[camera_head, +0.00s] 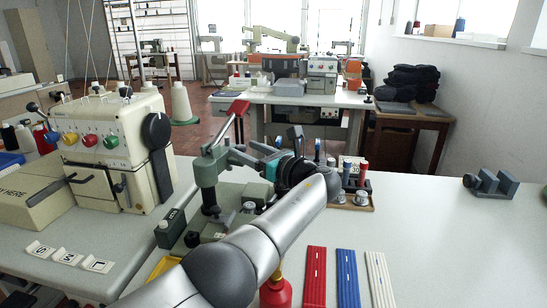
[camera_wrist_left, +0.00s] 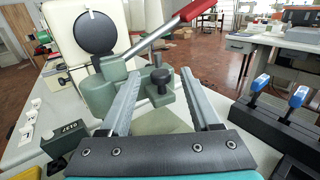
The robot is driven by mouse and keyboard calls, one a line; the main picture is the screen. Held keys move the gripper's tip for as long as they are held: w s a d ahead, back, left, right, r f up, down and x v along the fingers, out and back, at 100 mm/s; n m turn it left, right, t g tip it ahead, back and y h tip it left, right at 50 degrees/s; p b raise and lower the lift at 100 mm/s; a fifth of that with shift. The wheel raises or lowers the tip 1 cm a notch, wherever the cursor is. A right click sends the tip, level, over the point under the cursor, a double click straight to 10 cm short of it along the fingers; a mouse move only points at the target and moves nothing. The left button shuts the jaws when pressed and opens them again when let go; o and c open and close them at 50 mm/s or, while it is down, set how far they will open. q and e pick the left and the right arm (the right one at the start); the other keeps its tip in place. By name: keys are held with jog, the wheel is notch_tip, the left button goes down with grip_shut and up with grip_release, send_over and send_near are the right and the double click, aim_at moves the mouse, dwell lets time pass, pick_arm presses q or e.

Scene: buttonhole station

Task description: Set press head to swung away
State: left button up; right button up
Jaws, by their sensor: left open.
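The green button press (camera_head: 207,170) stands on the table left of centre in the head view, its red-tipped lever (camera_head: 238,108) slanting up to the right. In the left wrist view the press body (camera_wrist_left: 100,97) is ahead on the left, with its lever (camera_wrist_left: 155,38) rising to the right and a dark knob (camera_wrist_left: 159,76) near the middle. My left gripper (camera_head: 240,154) is beside the press, pointing at it. Its open fingers (camera_wrist_left: 161,78) flank the knob in the picture; I cannot tell whether they touch anything. My right gripper is out of view.
A cream machine (camera_head: 112,145) with coloured dials stands on the left. A tray of spools (camera_head: 355,200) is behind my arm. Red, blue and white strips (camera_head: 347,278) lie in front. The table's right side is mostly clear.

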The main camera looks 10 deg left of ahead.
pick_arm(q)
jog(key=p+v, duration=0.3)
jog(key=v, duration=0.6)
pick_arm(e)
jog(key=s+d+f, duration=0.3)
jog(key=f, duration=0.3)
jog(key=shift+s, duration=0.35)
pick_arm(q)
jog(key=shift+f, duration=0.1)
